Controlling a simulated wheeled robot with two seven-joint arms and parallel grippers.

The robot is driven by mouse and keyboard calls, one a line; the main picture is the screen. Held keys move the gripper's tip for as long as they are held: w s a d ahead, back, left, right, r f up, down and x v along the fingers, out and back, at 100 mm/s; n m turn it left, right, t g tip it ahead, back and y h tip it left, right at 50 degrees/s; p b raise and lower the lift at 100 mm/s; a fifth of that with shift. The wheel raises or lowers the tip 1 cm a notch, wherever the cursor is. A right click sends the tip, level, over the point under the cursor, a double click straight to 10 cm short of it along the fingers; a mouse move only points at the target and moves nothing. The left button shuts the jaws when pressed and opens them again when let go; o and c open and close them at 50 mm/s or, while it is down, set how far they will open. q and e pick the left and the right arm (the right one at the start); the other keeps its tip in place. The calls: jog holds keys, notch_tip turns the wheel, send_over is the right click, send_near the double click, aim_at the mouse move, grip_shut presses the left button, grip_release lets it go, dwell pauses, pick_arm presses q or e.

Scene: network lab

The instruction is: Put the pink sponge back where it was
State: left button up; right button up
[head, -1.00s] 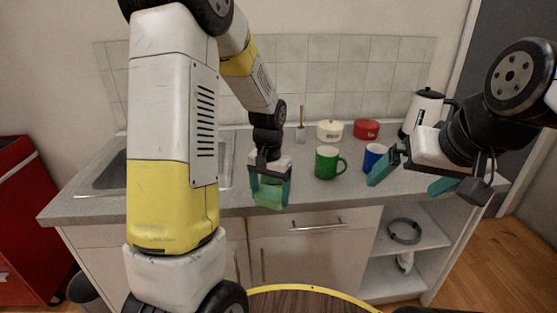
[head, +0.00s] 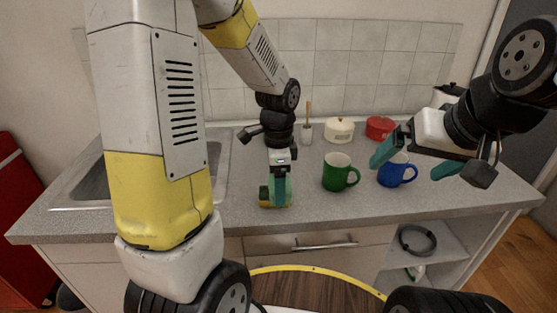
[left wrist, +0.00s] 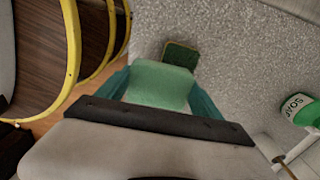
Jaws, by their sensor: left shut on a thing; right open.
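My left gripper (head: 279,195) points down over the front of the counter, shut on a light green sponge-like block (left wrist: 160,84) that sits between its teal fingers in the left wrist view. A second sponge (left wrist: 181,56), dark green with a yellowish edge, shows just beyond the held block. In the head view the fingers hide most of both, and I cannot tell whether the held block touches the second sponge. No pink sponge shows in any view. My right gripper (head: 406,166) is open and empty, in front of the blue mug (head: 393,174).
A green mug (head: 336,173) stands right of my left gripper. The sink (head: 85,180) is at left. Bare counter (head: 240,195) lies left of the gripper.

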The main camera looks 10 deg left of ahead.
pick_arm(q)
jog(key=w+a, duration=0.1)
jog(key=w, duration=0.3)
jog(key=w+a+f, duration=0.1)
jog(key=w+a, duration=0.1)
jog(key=w, duration=0.2)
jog(key=w+a, duration=0.2)
jog(key=w, duration=0.2)
jog(key=shift+a+f, duration=0.1)
jog(key=shift+f, duration=0.05)
jog(key=shift+w+f, duration=0.1)
jog(key=shift+f, duration=1.65)
jog(key=shift+f, duration=0.1)
jog(key=o, duration=1.3)
